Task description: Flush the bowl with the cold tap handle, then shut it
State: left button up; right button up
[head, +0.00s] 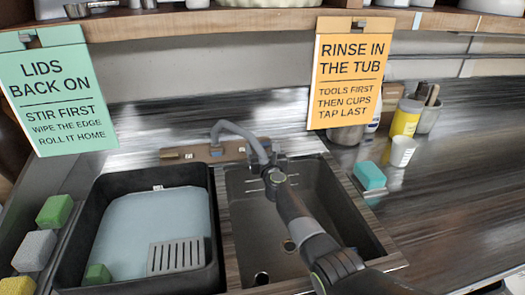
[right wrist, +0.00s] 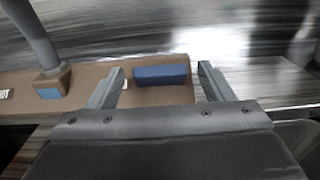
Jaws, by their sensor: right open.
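The blue cold tap handle (right wrist: 160,75) lies on the brown tap ledge in the right wrist view. My right gripper (right wrist: 160,69) is open around it, one finger at each end, with gaps showing. In the head view my right gripper (head: 276,160) is over the ledge's right end and hides the handle. The grey spout (head: 239,130) arches toward the dark sink basin (head: 251,240); its outlet is partly hidden by my gripper. No water stream shows. I see no separate bowl in the basin, which my arm partly covers. My left gripper is not in view.
A brass-coloured handle (head: 170,155) is at the ledge's left end. A black tub (head: 90,215) stands left of the basin.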

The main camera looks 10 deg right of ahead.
jog(key=c, duration=1)
